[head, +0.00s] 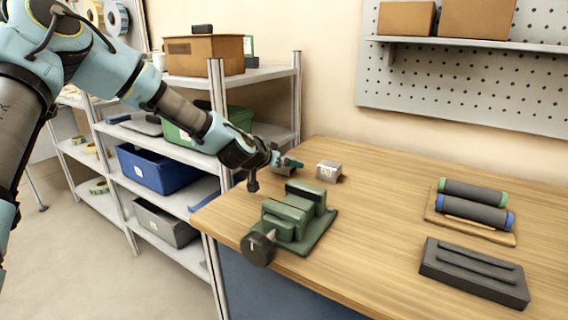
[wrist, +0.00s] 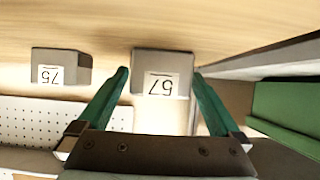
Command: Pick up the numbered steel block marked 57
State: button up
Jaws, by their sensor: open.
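The grey steel block marked 57 (wrist: 146,62) is in the middle of the wrist view, its white label appearing upside down. My gripper (wrist: 160,78) is open, with one green finger on each side of this block and small gaps showing. I cannot tell how far the fingertips reach along it. In the head view, my gripper (head: 289,163) is low over the table's far left part and mostly hides that block (head: 283,171). A second steel block (head: 328,172) stands to its right; the wrist view shows this similar block (wrist: 70,64) at left, marked 75.
A green vise (head: 312,238) stands on the wooden table (head: 375,215) in front of the blocks. A dark slotted block (head: 472,273) and a tray with two rollers (head: 475,205) lie at right. A metal shelf unit (head: 298,90) with bins stands close at left.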

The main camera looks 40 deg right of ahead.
jog(key=shift+c, duration=0.2)
grip_shut()
dwell(0.6)
jog(key=shift+r, duration=0.1)
